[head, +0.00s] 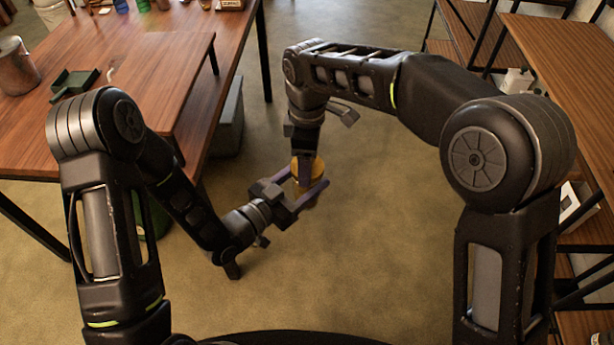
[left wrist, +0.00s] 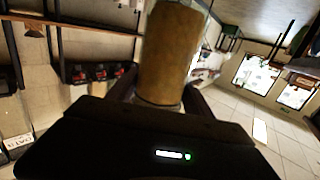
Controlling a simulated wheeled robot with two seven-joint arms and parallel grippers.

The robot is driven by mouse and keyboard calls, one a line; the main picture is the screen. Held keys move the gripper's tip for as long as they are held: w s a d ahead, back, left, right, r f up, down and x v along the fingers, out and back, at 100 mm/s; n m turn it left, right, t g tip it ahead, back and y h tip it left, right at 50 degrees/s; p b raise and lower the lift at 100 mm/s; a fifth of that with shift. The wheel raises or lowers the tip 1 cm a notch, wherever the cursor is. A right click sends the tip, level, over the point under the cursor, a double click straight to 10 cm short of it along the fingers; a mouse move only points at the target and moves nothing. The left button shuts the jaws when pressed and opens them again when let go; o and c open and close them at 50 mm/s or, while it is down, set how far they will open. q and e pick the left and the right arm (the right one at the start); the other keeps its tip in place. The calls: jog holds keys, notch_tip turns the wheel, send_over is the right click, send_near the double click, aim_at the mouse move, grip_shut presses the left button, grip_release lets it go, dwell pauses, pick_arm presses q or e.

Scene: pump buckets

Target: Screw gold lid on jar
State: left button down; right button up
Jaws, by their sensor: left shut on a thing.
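My left gripper (head: 309,175) comes in from the left and is shut on the jar, low over the open floor. The jar (left wrist: 168,55) shows in the left wrist view as a tan-gold cylinder between the dark fingers, with a greyish rim near the palm. In the head view a gold-yellow part (head: 318,167) shows between the fingers; I cannot tell whether it is the lid or the jar. My right gripper (head: 305,180) points down from above at the same spot, with a finger in front of the gold part. Whether it grips anything is hidden.
A wooden table (head: 150,85) stands at the left, with a green tray (head: 75,83) and a metal pot (head: 15,68) on it. Wooden shelving (head: 560,60) stands at the right. The floor (head: 390,240) between them is clear.

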jog(key=m, duration=1)
jog(key=shift+m, duration=0.4)
jog(key=m, duration=1)
jog(key=o, duration=1.5)
jog(key=shift+o, duration=0.2)
jog(key=shift+r, duration=2.2)
jog(key=shift+c, duration=0.4)
